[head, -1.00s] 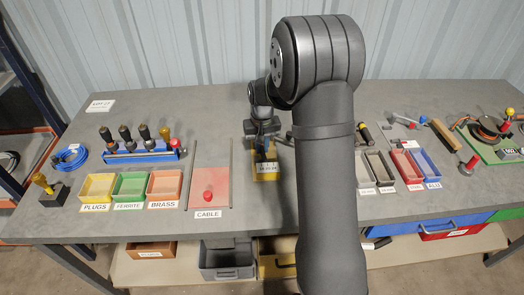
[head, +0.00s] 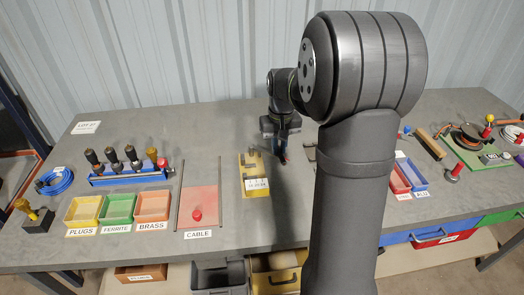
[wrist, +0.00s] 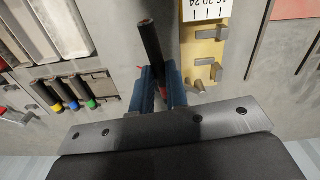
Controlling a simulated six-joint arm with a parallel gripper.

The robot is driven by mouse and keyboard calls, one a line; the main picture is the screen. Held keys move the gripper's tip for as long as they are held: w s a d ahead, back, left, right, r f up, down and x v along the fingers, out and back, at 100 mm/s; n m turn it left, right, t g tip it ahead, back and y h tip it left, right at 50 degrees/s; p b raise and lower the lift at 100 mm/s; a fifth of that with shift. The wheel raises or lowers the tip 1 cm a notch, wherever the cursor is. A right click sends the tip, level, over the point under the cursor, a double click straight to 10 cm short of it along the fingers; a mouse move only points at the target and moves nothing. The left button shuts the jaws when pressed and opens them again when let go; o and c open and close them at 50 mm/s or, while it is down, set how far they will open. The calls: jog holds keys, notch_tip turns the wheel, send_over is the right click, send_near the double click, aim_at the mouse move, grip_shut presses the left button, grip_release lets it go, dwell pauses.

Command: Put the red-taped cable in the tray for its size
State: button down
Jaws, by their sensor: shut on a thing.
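My gripper (head: 283,158) is in the air above the bench, just right of the yellow gauge (head: 254,176). In the wrist view its blue fingers (wrist: 162,90) are shut on a dark cable (wrist: 151,42), with a bit of red showing between them. The cable points away from the fingers, clear of the gauge (wrist: 205,48) beside it. Pale trays (wrist: 55,28) show at the upper left of the wrist view. In the head view my arm hides most of that area, and I cannot read their size labels.
Several cables with coloured bands (wrist: 62,98) lie in a row beside the pale trays. A red cable mat (head: 199,201) lies left of the gauge. A blue tray (head: 412,173) stands right of my arm. The bench between gauge and mat is clear.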

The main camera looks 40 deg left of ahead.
jog(key=shift+m, duration=0.7)
jog(key=w+d+f, duration=0.1)
jog(key=w+d, duration=0.1)
jog(key=d, duration=0.3)
jog(key=w+d+f, duration=0.2)
jog(key=d, duration=0.3)
jog(key=w+d+f, duration=0.2)
jog(key=d, duration=0.3)
jog(key=shift+w, duration=0.4)
jog(key=shift+w+d+f, duration=0.1)
jog(key=shift+d+f, duration=0.15)
jog(key=shift+f, duration=0.5)
jog(key=shift+f, duration=0.2)
jog(key=shift+f, duration=0.35)
jog(key=c, duration=1.3)
grip_release()
jog(key=shift+c, duration=0.2)
